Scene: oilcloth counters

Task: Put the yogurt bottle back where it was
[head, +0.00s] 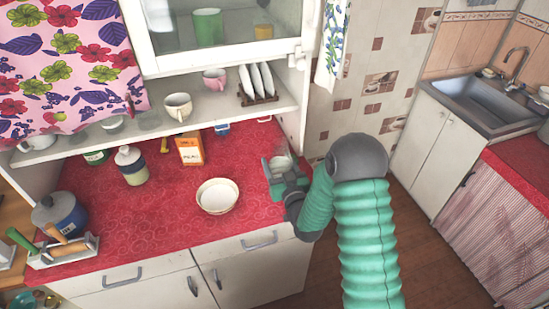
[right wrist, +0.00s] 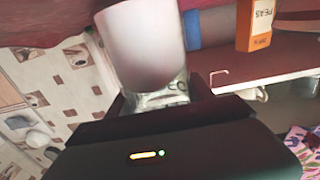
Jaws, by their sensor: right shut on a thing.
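The yogurt bottle (right wrist: 145,45) is clear glass with white contents, and it fills the upper middle of the right wrist view, where the scene is upside down. My right gripper (head: 284,172) is shut on it near the clear part, at the right end of the red counter. In the head view the bottle (head: 284,160) shows small and pale between the fingers, partly hidden by the gripper. Its base is close to the red oilcloth; I cannot tell whether it touches. My left gripper is not in view.
An orange peas carton (head: 189,150) and a cream bowl (head: 217,210) stand left of the gripper on the red counter (head: 150,215). A lidded jar (head: 131,168) is farther left. A shelf (head: 210,118) with cups and a plate rack hangs over the back.

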